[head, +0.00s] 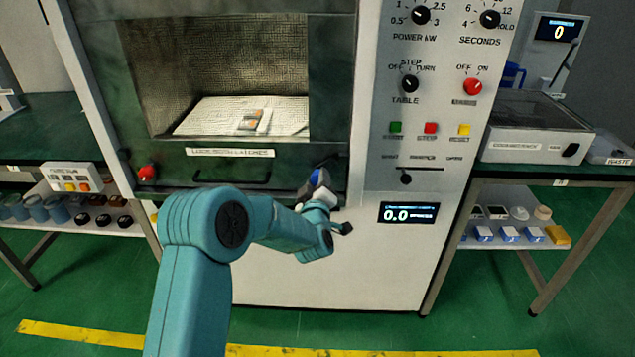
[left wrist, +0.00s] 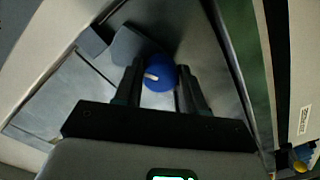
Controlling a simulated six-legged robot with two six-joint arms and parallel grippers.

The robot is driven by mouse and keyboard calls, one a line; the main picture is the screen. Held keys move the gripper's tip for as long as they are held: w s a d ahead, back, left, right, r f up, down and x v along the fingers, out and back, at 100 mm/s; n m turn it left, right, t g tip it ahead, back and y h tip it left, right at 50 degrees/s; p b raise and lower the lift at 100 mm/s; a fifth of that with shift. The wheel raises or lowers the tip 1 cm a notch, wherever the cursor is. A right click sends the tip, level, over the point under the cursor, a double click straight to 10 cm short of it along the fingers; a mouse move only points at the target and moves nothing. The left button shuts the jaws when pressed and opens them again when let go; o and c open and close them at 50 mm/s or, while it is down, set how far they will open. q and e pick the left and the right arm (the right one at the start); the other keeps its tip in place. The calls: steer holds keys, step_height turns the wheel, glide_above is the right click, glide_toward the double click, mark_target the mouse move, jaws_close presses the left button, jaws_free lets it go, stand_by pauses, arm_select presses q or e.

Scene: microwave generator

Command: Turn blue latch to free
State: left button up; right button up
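The blue latch (head: 318,177) is a round blue knob at the lower right corner of the green microwave door frame in the head view. In the left wrist view the blue latch (left wrist: 163,76) has a short white mark and sits between my two dark fingers. My left gripper (left wrist: 160,76) has one finger on each side of the knob, very close to it. I cannot tell whether the fingers press on it. In the head view my left gripper (head: 317,192) reaches the latch and partly covers it. My right gripper is in neither view.
A red latch (head: 147,173) sits at the lower left of the door, below the chamber window (head: 230,75). A black door handle (head: 232,178) lies between the latches. The control panel (head: 430,110) with dials and buttons stands to the right. Tables flank the machine.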

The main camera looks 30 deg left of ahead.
arm_select(q)
steer(key=m+b, duration=0.2)
steer(key=m, duration=1.5)
steer(key=shift+m, duration=0.3)
stand_by(0.6)
steer(key=o, duration=1.1)
